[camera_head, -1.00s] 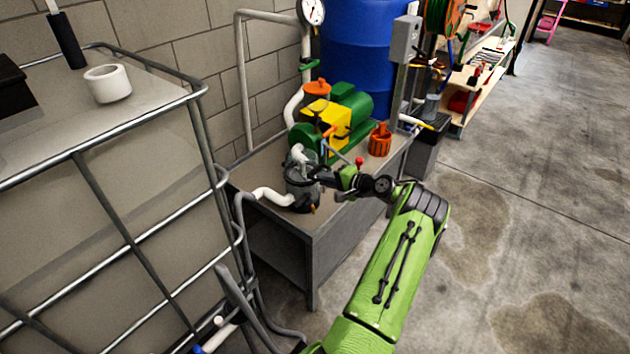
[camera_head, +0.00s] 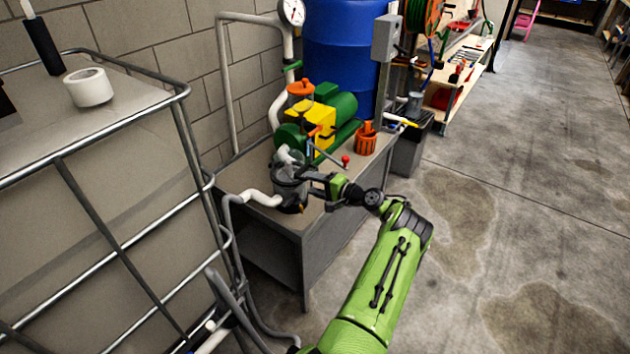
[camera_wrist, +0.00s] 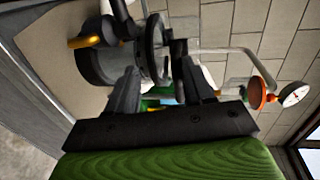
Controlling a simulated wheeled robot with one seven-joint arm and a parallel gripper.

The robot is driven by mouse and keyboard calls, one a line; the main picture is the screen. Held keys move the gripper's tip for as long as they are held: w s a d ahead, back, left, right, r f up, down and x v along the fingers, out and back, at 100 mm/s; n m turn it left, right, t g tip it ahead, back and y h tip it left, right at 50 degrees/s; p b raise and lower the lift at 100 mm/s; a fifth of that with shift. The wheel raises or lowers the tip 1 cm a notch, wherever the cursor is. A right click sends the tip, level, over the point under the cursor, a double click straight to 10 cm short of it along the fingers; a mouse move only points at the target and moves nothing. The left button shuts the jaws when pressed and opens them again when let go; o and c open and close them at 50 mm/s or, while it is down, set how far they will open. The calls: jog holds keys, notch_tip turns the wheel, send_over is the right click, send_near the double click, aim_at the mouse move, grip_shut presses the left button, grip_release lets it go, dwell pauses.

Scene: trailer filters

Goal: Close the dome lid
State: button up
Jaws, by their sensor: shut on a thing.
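The grey filter housing (camera_head: 291,192) stands on the near end of the grey bench, with white pipes joined to it. In the wrist view the housing (camera_wrist: 98,66) is a dark grey cylinder lying sideways in the picture, with an orange-tipped handle (camera_wrist: 84,42) on it. The dome lid (camera_wrist: 157,50) seems to be the grey round rim at its end. My gripper (camera_head: 307,176) reaches the housing's top from the right. In the wrist view my gripper (camera_wrist: 158,72) has a finger on each side of that rim and is shut on it. I cannot tell whether the lid is fully seated.
A yellow and green pump (camera_head: 320,122), an orange slotted cup (camera_head: 366,140) and a red-knobbed lever (camera_head: 345,160) stand behind on the bench (camera_head: 322,224). A caged tank (camera_head: 110,215) is close on the left. The floor on the right is clear.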

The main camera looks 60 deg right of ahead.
jog(key=shift+o, duration=0.2)
jog(key=shift+a+f, duration=0.2)
jog(key=shift+f, duration=0.4)
jog(key=s+r+p, duration=0.3)
jog(key=s+r, duration=0.1)
jog(key=s, duration=1.1)
jog(key=shift+s+a+p, duration=0.2)
jog(key=shift+a+p, duration=0.1)
jog(key=shift+p, duration=0.1)
